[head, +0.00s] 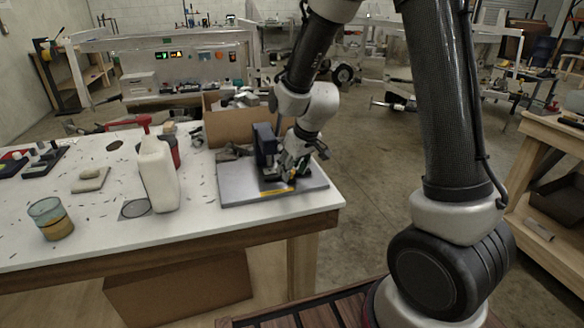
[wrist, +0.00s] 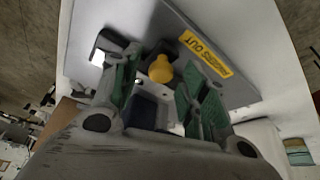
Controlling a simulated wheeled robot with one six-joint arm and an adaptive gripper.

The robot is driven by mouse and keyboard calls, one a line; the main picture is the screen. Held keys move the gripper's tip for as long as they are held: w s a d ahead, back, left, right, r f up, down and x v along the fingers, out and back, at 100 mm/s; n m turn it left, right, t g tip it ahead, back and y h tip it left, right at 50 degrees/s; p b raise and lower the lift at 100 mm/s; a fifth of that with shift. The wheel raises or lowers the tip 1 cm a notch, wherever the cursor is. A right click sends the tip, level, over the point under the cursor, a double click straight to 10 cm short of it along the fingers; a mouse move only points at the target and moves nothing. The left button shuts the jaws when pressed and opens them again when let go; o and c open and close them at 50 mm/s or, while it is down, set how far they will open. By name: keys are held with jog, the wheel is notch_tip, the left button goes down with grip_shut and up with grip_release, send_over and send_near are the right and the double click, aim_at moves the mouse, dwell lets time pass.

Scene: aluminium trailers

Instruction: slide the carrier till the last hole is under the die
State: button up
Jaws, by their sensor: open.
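A flat grey base plate (head: 235,186) lies on the white table, and a dark blue press body (head: 265,144) stands on it. My gripper (head: 291,167) is low over the plate, right beside the press. In the wrist view its green-padded fingers (wrist: 163,72) are apart. An orange-yellow knob (wrist: 160,69) with a dark block (wrist: 155,50) shows between them, with no clear contact. The dark blue press body (wrist: 146,112) is behind the knob. I cannot make out which part is the carrier. The holes and the die are hidden.
A yellow label (wrist: 206,53) reading "FINGERS OUT" is on the plate's edge. A white jug (head: 158,175) and a glass of amber liquid (head: 51,219) stand to the left. A cardboard box (head: 230,125) is behind the plate. The table's right edge is close.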

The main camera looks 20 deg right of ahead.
jog(key=v, duration=1.2)
jog(key=s+d+r+m, duration=0.1)
jog(key=s+d+r, duration=0.1)
jog(key=s+d, duration=0.2)
jog(key=s+d+r+m+h, duration=0.1)
jog(key=s+d+r+m, duration=0.1)
jog(key=s, duration=0.9)
jog(key=s+d+r+m, duration=0.1)
jog(key=s+d+r, duration=0.3)
jog(key=s+d, duration=0.3)
jog(key=shift+s+r+m+h, duration=0.25)
jog(key=shift+s+m+h, duration=0.05)
jog(key=shift+s, duration=0.1)
